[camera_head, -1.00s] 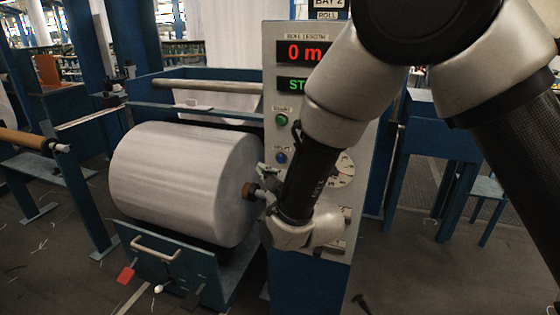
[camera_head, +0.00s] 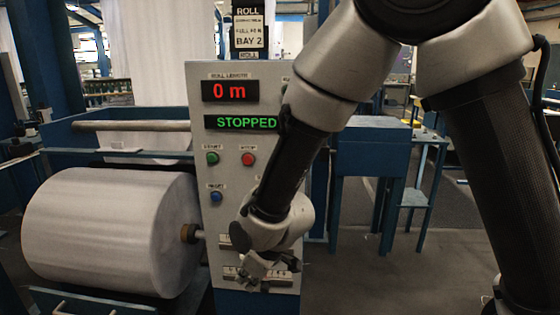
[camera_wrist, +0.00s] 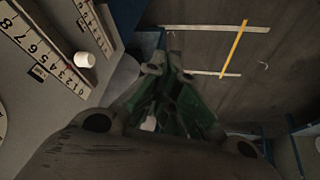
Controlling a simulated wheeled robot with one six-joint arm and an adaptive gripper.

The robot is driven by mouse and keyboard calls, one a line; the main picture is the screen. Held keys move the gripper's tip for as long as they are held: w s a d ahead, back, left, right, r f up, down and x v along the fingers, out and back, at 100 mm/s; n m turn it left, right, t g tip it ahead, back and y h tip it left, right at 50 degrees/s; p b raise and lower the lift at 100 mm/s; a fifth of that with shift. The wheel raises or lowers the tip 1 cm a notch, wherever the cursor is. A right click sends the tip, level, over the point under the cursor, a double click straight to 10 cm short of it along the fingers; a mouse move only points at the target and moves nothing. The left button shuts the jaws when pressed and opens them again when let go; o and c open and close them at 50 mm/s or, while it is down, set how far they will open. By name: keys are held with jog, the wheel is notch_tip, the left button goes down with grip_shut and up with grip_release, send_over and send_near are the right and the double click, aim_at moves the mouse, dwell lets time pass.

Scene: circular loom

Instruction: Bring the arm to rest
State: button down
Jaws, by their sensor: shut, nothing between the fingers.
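My arm reaches down from the top right of the head view. My gripper (camera_head: 272,268) hangs in front of the lower part of the grey control panel (camera_head: 226,140), close to its scales, and looks empty. In the wrist view my gripper (camera_wrist: 168,68) is shut with nothing between its fingers, and it points past the panel's edge toward the floor. I cannot tell from the head view how far the gripper is from the panel face. The arm hides part of the panel's right side.
A large white fabric roll (camera_head: 110,230) lies left of the panel. The display (camera_head: 240,122) reads STOPPED, above green, red and blue buttons. The wrist view shows a white knob (camera_wrist: 84,59) by a numbered scale. A blue table (camera_head: 370,150) stands right; floor (camera_head: 400,280) is open before it.

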jog(key=s+d+r+m+h, duration=0.1)
jog(key=s+d+r+m, duration=0.2)
jog(key=d+r, duration=0.5)
jog(key=s+d+r+m+t+h, duration=0.1)
jog(key=s+d+r+m, duration=0.3)
jog(key=d, duration=1.7)
jog(key=s+d+r+m+h, duration=0.2)
jog(key=d+r+m, duration=0.4)
jog(key=d+r, duration=0.6)
jog(key=s+d, duration=0.1)
jog(key=d, duration=0.2)
jog(key=shift+s+d+r+t, duration=0.15)
jog(key=shift+s+d+t, duration=0.1)
jog(key=shift+d+t, duration=0.05)
